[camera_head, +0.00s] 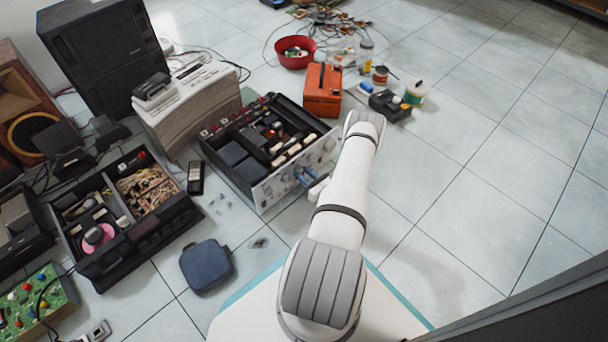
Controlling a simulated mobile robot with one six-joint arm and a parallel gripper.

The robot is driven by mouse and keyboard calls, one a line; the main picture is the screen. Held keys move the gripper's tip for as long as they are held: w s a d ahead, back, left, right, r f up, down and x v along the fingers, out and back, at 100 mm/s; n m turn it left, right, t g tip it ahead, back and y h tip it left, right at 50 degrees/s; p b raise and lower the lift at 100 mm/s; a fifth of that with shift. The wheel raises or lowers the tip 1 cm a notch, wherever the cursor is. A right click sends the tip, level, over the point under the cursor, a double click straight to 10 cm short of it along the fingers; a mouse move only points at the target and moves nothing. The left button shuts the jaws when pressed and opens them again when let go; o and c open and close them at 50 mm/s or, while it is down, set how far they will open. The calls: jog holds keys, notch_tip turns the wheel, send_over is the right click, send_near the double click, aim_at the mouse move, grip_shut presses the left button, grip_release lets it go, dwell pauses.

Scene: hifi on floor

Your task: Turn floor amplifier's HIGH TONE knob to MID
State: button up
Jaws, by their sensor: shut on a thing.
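The floor amplifier (266,194) stands open-topped on the tiles near the middle of the head view. Its silver front panel with several knobs faces toward the lower right. My gripper (303,178) is at this panel, with its bluish fingers against it, shut on a knob. The fingers and my white arm cover part of the panel, so the held knob and its setting cannot be made out. The HIGH TONE label is too small to read, so I cannot tell which knob is held.
An orange box (322,92) and a dark device (390,105) stand behind the amplifier. A red bowl (295,50) is farther back. A white stack (187,108), an open black case (158,231) and a blue pouch (206,266) lie left. The floor at right is clear.

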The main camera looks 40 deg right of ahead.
jog(key=shift+a+m, duration=0.1)
jog(key=shift+m, duration=7.9)
jog(key=o, duration=1)
jog(key=shift+s, duration=0.1)
jog(key=s+p, duration=0.1)
jog(key=s, duration=0.4)
jog(key=s+p, duration=0.1)
jog(key=s, duration=0.1)
jog(key=shift+s+d+p, duration=0.3)
jog(key=shift+p, duration=0.05)
